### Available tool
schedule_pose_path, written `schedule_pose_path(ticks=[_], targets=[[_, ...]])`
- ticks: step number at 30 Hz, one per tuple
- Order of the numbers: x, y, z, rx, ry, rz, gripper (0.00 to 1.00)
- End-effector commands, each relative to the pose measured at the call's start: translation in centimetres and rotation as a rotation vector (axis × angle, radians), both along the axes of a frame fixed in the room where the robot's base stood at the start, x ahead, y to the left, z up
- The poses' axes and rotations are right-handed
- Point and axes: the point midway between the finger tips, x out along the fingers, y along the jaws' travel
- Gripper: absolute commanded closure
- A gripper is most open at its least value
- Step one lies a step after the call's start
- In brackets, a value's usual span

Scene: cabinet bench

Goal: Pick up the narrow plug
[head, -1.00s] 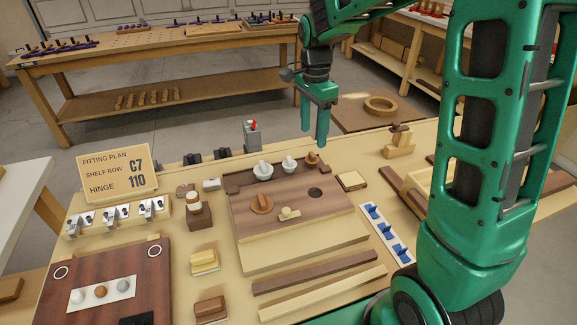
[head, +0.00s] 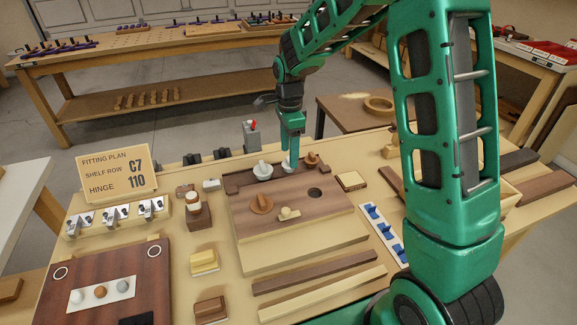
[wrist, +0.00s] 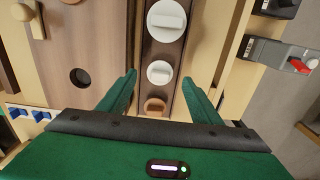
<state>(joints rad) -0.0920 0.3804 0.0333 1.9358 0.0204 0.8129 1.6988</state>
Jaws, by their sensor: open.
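Three round plugs with raised grips stand in a row in a dark wooden channel along the back of a board. The large white plug (head: 263,171) is at the left, a smaller white plug (head: 287,167) is in the middle and a brown plug (head: 312,158) is at the right. In the wrist view they are the large white plug (wrist: 166,20), the smaller white plug (wrist: 160,73) and the brown plug (wrist: 155,106). I cannot tell for certain which is the narrow one. My gripper (wrist: 159,80) is open and empty, pointing down over the middle plug, its fingers to either side.
The wooden board (head: 330,220) has a dark round hole (head: 315,193) and two wooden knobs. A grey box with a red switch (head: 251,133) stands behind the channel. A sign (head: 118,172) and a row of metal clips stand at the left.

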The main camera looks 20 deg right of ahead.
Motion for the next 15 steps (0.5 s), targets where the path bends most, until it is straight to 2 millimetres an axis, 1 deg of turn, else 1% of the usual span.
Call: schedule_pose_path(ticks=[1,3,6,10,15], targets=[[0.0,0.0,-0.9,-0.001,0.004,0.001,0.41],[0.0,0.0,-1.9,0.000,0.003,0.001,0.41],[0.1,0.0,-2.9,0.000,0.002,0.001,0.41],[0.1,0.0,-3.6,0.000,0.001,0.001,0.41],[0.1,0.0,-3.6,0.000,0.000,0.001,0.41]])
